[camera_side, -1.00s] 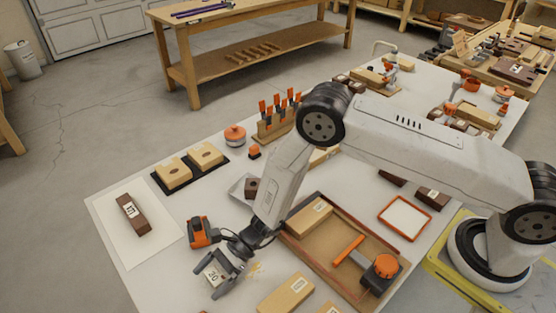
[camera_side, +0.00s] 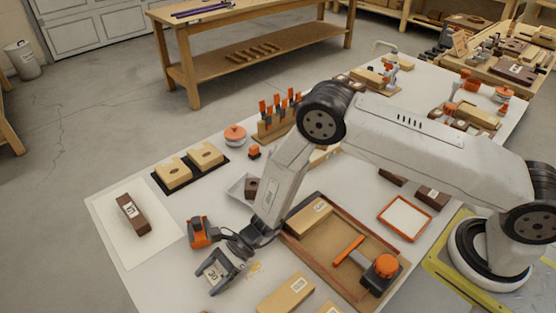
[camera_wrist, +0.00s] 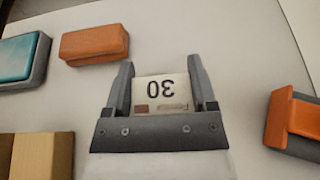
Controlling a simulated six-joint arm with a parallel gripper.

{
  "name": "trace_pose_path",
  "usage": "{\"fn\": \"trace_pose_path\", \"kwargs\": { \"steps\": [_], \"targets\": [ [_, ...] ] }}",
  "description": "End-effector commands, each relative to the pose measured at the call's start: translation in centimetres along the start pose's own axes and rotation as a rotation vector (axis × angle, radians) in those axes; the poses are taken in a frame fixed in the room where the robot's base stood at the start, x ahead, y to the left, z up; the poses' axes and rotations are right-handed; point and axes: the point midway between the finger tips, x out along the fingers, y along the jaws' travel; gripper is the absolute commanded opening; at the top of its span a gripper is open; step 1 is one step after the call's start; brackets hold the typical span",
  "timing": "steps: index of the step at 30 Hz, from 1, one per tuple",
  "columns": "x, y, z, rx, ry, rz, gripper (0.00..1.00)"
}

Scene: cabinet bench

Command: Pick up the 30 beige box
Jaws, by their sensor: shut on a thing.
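The beige box marked 30 (camera_side: 213,272) is between the fingers of my gripper (camera_side: 222,275), at the front left of the white table. In the wrist view the box's label (camera_wrist: 161,92) reads upside down, and the two fingers of my gripper (camera_wrist: 162,84) press on its left and right sides. The label covers most of the box's visible top; its lower part is hidden by the gripper. I cannot tell from these views whether the box rests on the table or is slightly off it.
An orange and dark tool (camera_side: 200,232) stands just behind my gripper. A wooden tray (camera_side: 330,258) with a box, an orange-handled tool and an orange knob lies to the right. A brown block (camera_side: 132,214) lies on a white sheet at left. Bare table surrounds the gripper's left side.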

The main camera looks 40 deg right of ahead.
Motion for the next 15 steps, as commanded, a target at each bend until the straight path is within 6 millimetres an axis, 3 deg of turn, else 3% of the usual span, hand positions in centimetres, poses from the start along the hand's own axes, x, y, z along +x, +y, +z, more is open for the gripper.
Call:
{"fn": "trace_pose_path", "kwargs": {
  "steps": [11,15],
  "targets": [
    [-1.2,0.0,2.9,-0.002,-0.002,0.0,0.1],
    [-2.4,1.1,3.8,0.0,-0.001,0.0,0.1]
  ]
}}
